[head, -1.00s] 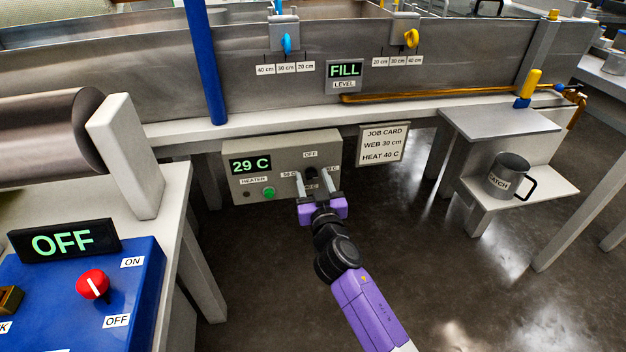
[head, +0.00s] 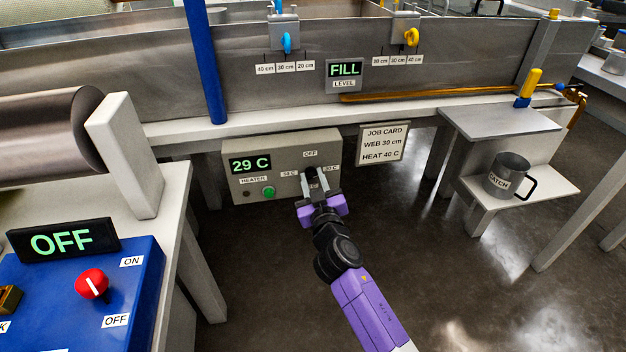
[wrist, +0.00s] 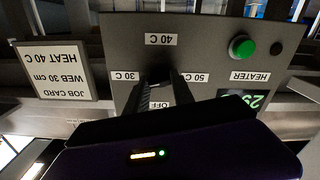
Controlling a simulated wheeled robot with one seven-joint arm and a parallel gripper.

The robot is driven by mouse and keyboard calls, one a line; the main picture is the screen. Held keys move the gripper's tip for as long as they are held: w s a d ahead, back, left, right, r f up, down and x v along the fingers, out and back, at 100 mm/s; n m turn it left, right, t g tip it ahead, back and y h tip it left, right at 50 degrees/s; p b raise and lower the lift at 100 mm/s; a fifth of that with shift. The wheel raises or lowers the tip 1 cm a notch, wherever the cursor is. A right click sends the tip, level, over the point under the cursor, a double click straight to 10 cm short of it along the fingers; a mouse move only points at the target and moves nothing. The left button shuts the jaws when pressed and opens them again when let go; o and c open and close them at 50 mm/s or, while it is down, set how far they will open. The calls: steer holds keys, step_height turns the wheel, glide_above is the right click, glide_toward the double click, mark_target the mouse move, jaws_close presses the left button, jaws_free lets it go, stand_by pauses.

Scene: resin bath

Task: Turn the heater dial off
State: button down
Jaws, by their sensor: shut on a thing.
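The heater box (head: 238,185) hangs under the bath's edge, with a 29 C display (head: 250,165) and a green button (head: 269,192). Its dark dial (head: 310,172) is mostly hidden by my gripper (head: 313,184). The fingers are shut on the dial from both sides. The OFF label (head: 310,154) is above the dial, the 50 C label at its left and the 30 C label at its right. The wrist view shows the box upside down, with the 40 C label (wrist: 160,39) beyond the fingertips. Where the dial points cannot be told.
A job card (head: 383,145) reading HEAT 40 C hangs right of the heater box. A blue control panel (head: 140,300) with a red knob (head: 92,284) is at the lower left. A catch jug (head: 508,175) stands on a low shelf at right. Open floor lies below the box.

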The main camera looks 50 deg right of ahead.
steer(key=n, duration=0.3)
steer(key=shift+n, duration=0.3)
steer(key=n, duration=0.3)
steer(key=shift+n+p, duration=0.3)
steer(key=n+p, duration=0.1)
steer(key=n, duration=0.3)
steer(key=shift+n+p, duration=0.35)
steer(key=shift+n, duration=1.55)
steer(key=shift+f, duration=0.1)
steer(key=c, duration=1.1)
jaws_free()
steer(key=shift+v, duration=3.95)
